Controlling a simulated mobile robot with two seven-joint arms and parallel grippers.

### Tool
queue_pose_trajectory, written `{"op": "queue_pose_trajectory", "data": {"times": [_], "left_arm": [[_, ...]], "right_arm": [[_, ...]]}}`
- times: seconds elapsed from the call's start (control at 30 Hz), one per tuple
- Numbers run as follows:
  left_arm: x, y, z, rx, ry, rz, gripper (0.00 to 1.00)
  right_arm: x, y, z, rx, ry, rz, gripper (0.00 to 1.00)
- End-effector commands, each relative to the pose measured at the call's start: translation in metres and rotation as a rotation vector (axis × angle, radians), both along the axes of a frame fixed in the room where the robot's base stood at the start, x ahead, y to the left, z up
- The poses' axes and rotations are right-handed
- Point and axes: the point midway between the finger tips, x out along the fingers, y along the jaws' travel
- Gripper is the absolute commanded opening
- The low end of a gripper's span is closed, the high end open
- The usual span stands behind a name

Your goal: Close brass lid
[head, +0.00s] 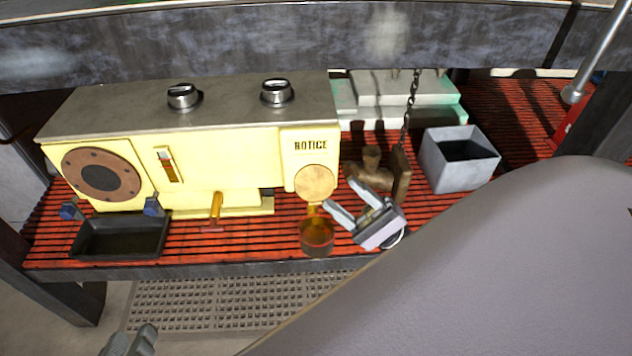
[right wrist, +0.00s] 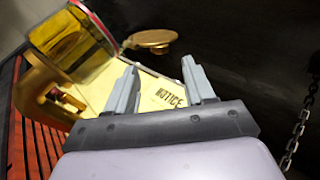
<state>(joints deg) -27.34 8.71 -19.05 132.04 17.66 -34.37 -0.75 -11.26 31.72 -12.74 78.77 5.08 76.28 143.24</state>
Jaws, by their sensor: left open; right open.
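The brass lid (head: 315,182) is a round disc standing raised, just below the NOTICE lettering on the yellow machine. It joins by a brass piece to the amber glass cup (head: 316,237) beneath it, whose top is uncovered. My right gripper (head: 344,196) is open and empty, just right of the lid and cup. In the right wrist view, its open fingers (right wrist: 161,85) are near the lid (right wrist: 150,38) and the glass cup (right wrist: 72,42), with no contact visible. My left gripper (head: 128,342) is partly cut off at the bottom edge, far from the lid.
The yellow machine (head: 225,150) stands behind the cup on a red slatted shelf (head: 270,257). A black tray (head: 120,240) lies left, a grey box (head: 458,158) right. A brown metal part (head: 372,165) and hanging chain (head: 408,110) are near my right gripper. A beam crosses above.

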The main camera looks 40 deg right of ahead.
Motion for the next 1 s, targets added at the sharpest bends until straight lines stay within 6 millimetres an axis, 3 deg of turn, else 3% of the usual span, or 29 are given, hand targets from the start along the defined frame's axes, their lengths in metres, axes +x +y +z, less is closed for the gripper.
{"op": "queue_pose_trajectory", "data": {"times": [0.33, 0.7, 0.77, 0.87, 0.9, 1.0], "left_arm": [[0.000, 0.000, 0.000, 0.001, -0.001, 0.002, 0.41], [0.000, 0.000, 0.000, 0.003, -0.002, 0.001, 0.41], [0.000, 0.000, 0.000, 0.003, -0.002, 0.001, 0.41], [0.000, 0.000, 0.000, 0.003, -0.002, 0.001, 0.41], [0.000, 0.000, 0.000, 0.003, -0.002, 0.001, 0.41], [0.000, 0.000, 0.000, 0.003, -0.002, 0.001, 0.41]], "right_arm": [[0.029, 0.024, 0.034, 0.000, -0.004, -0.002, 0.53], [0.033, 0.028, 0.039, -0.001, -0.001, -0.003, 0.53], [0.033, 0.028, 0.039, -0.001, -0.001, -0.003, 0.37], [0.033, 0.028, 0.039, -0.001, -0.001, -0.003, 0.05], [0.033, 0.028, 0.039, -0.001, 0.000, -0.003, 0.00], [0.033, 0.028, 0.039, -0.002, 0.000, -0.002, 0.00]]}}
